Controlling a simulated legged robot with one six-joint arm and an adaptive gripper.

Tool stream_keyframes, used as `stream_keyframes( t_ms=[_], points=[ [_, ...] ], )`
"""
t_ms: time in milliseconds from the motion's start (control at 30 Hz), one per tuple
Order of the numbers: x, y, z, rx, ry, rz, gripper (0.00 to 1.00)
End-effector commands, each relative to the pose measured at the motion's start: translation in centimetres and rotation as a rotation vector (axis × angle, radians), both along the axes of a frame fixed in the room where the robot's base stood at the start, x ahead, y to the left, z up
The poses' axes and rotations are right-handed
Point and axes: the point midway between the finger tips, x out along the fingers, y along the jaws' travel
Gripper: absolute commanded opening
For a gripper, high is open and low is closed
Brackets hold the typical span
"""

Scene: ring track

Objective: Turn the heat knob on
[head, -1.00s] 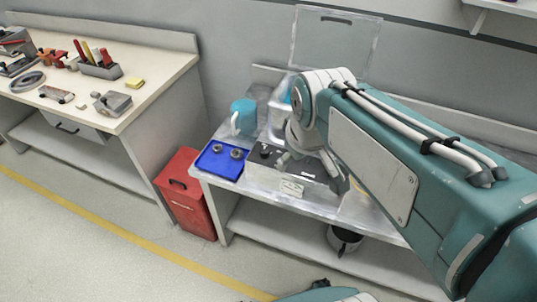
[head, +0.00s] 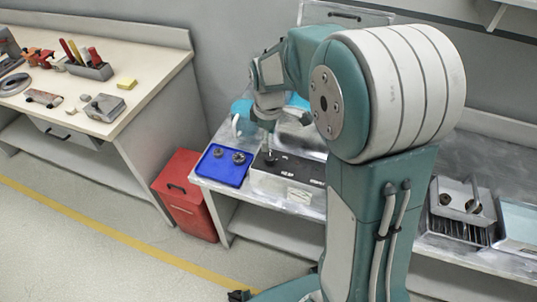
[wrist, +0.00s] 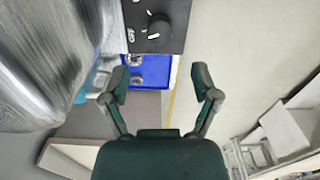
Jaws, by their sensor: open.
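A dark round knob (wrist: 158,27) with a white mark stands on the black panel (wrist: 178,12) near the top of the wrist view. In the head view the knob (head: 271,158) is small, on the top of a grey and black box (head: 262,182); its exact setting cannot be read. My gripper (wrist: 160,76) is open and empty in the wrist view, its two fingers spread apart. The knob lies beyond the fingertips, between their lines, and nothing is gripped. In the head view my gripper (head: 265,122) hangs above the box's back left area, its fingers small and unclear.
A blue tray (head: 213,175) with two dark round parts sits left of the box. A red bin (head: 180,205) is below left. Metal trays (head: 456,235) lie at right. My own arm hides the bench's middle.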

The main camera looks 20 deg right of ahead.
Motion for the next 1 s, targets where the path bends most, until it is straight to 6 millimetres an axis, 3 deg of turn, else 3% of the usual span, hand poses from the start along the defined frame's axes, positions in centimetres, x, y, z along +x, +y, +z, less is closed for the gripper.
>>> stream_keyframes(
  t_ms=[333, 500, 767, 800, 967, 1000],
  points=[
    [0.0, 0.0, -6.1, 0.0, 0.002, -0.002, 0.79],
    [-0.1, 0.0, -7.4, 0.0, 0.0, -0.002, 0.79],
    [-0.1, 0.0, -7.5, 0.0, -0.001, -0.002, 0.79],
    [-0.1, 0.0, -7.5, 0.0, -0.001, -0.002, 0.7],
    [0.0, 0.0, -7.5, 0.0, -0.001, -0.002, 0.0],
    [0.0, 0.0, -7.5, 0.0, -0.001, -0.002, 0.0]
  ],
)
